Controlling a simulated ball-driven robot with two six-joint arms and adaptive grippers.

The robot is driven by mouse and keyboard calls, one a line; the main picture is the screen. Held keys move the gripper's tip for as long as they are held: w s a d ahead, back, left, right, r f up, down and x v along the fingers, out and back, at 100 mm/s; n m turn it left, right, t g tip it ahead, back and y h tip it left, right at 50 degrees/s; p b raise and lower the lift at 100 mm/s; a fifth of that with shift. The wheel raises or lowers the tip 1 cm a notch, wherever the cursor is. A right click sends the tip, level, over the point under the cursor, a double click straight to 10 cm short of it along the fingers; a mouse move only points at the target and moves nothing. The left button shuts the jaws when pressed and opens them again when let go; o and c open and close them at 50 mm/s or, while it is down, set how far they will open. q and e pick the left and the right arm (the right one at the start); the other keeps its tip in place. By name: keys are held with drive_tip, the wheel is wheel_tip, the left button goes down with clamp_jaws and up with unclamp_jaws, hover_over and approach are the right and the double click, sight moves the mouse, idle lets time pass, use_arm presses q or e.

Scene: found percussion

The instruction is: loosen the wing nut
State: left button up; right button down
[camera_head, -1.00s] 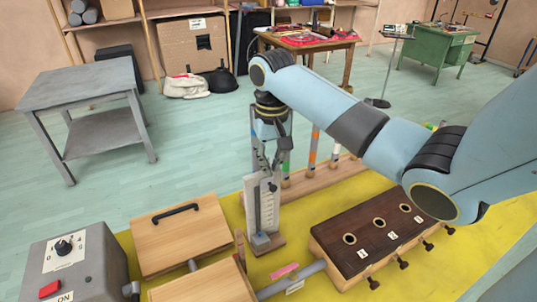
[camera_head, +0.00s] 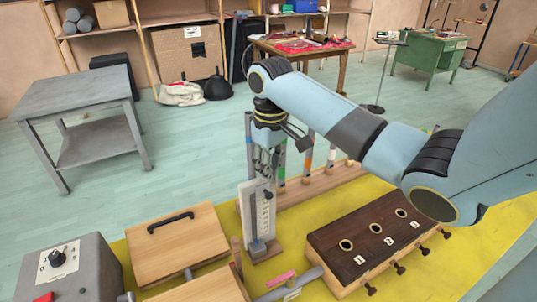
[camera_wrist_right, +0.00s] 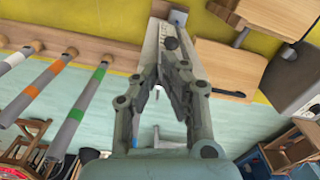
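An upright white scale plate (camera_head: 256,222) with dark markings stands on a wooden base on the yellow mat. A small dark knob (camera_head: 268,195) sits on its face near the top; it may be the wing nut, but its wings are too small to make out. It also shows as a dark oval in the right wrist view (camera_wrist_right: 171,43). My right gripper (camera_head: 264,168) points down just above and behind the plate's top. In the right wrist view its fingers (camera_wrist_right: 168,68) are parted, with a gap between them, close to the knob. Contact cannot be told. My left gripper is out of view.
A dark-topped wooden box with numbered holes and pegs (camera_head: 372,240) lies right of the plate. A lidded wooden box (camera_head: 178,246) and a grey control box (camera_head: 72,272) stand left. Tubes with coloured bands (camera_head: 308,150) rise behind on a wooden rail (camera_head: 322,188).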

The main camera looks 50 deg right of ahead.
drive_tip(key=shift+s+d+f+n, duration=0.15)
drive_tip(key=shift+n, duration=0.55)
drive_tip(key=shift+s+d+f+n, duration=0.1)
drive_tip(key=shift+s+f+n, duration=0.05)
drive_tip(key=shift+n, duration=0.55)
drive_tip(key=n, duration=0.4)
drive_tip(key=shift+w+d, duration=0.1)
drive_tip(key=shift+d, duration=0.2)
drive_tip(key=n, duration=0.4)
drive_tip(key=shift+w+d, duration=0.2)
drive_tip(key=shift+d, duration=0.1)
